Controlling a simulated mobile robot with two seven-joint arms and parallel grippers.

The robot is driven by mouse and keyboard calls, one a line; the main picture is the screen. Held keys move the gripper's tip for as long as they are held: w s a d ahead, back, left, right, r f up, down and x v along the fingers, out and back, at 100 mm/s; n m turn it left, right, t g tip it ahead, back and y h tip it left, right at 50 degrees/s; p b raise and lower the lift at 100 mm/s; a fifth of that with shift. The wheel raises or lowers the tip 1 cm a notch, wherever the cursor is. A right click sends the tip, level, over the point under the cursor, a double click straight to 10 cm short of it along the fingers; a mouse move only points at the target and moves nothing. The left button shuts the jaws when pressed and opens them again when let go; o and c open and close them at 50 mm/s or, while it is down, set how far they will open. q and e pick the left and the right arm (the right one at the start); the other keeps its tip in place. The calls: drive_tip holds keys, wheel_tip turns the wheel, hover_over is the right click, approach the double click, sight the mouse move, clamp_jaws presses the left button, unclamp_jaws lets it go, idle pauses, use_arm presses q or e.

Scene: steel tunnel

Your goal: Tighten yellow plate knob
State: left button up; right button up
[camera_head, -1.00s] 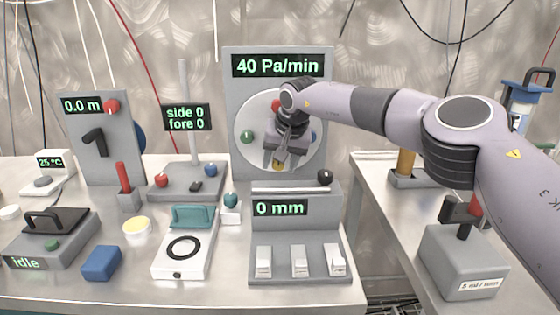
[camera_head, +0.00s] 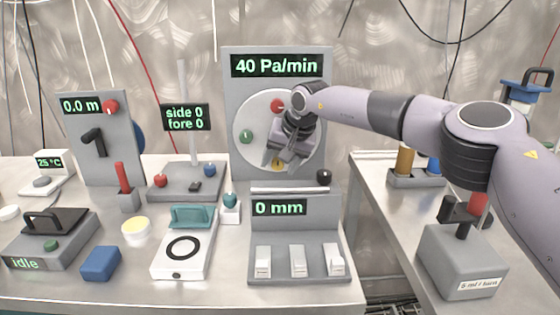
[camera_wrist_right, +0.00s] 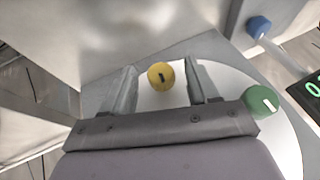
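The yellow knob (camera_head: 277,165) is at the bottom of the round white plate (camera_head: 262,156) on the upright grey panel. It also shows in the right wrist view (camera_wrist_right: 161,76), with a dark mark on its face. My right gripper (camera_head: 285,162) is in front of the plate's lower right part, close to the yellow knob. In the right wrist view its two fingers (camera_wrist_right: 161,88) are spread apart, with the knob in the gap between them and no visible contact. The panel display (camera_head: 277,65) reads 40 Pa/min. My left gripper is not in view.
The red knob (camera_head: 277,106) and green knob (camera_head: 246,136) are on the same plate; the green one (camera_wrist_right: 262,101) is beside my gripper in the wrist view. A grey unit (camera_head: 296,232) reading 0 mm, with a black ball (camera_head: 324,177), stands below the plate.

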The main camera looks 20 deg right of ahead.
drive_tip(key=v, duration=0.7)
idle(0.4)
drive_tip(key=shift+r, duration=0.1)
